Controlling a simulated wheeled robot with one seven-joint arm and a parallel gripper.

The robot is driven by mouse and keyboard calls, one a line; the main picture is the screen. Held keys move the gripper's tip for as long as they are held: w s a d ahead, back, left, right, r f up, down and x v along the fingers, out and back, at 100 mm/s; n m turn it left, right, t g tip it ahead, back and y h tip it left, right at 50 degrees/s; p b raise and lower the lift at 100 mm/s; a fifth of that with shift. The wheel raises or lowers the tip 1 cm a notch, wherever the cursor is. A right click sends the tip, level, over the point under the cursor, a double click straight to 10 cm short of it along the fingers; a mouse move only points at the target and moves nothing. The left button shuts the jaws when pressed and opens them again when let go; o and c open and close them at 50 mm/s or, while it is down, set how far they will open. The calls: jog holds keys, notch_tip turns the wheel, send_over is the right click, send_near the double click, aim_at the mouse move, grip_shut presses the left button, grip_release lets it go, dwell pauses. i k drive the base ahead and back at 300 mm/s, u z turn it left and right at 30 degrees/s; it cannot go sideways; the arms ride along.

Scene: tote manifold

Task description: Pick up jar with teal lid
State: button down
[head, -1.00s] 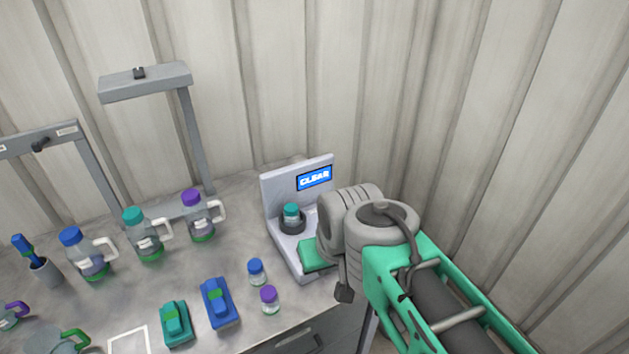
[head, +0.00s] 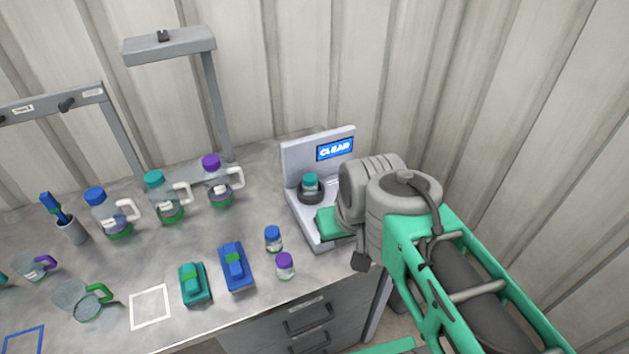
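A small jar with a teal lid (head: 310,184) stands upright in a dark round holder (head: 312,197) on a grey device (head: 300,150) with a blue screen reading "CLEAR". My gripper (head: 362,262) is to the right of the jar and lower in the picture, in front of the device's right side. Only a small dark part of it shows below my grey wrist, so I cannot see whether its fingers are open or shut. The jar is apart from it.
A green pad (head: 328,222) lies on the device's base. Jars with blue (head: 273,238) and purple (head: 285,265) lids stand to its left. Farther left are blue (head: 234,266) and teal (head: 195,285) blocks and several handled bottles.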

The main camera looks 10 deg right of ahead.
aim_at(309, 183)
jog(key=z, duration=0.05)
jog(key=k, duration=0.5)
jog(key=u, duration=3.65)
jog(key=k, duration=0.85)
jog(key=z, duration=1.65)
jog(key=i, duration=0.5)
jog(key=u, duration=0.05)
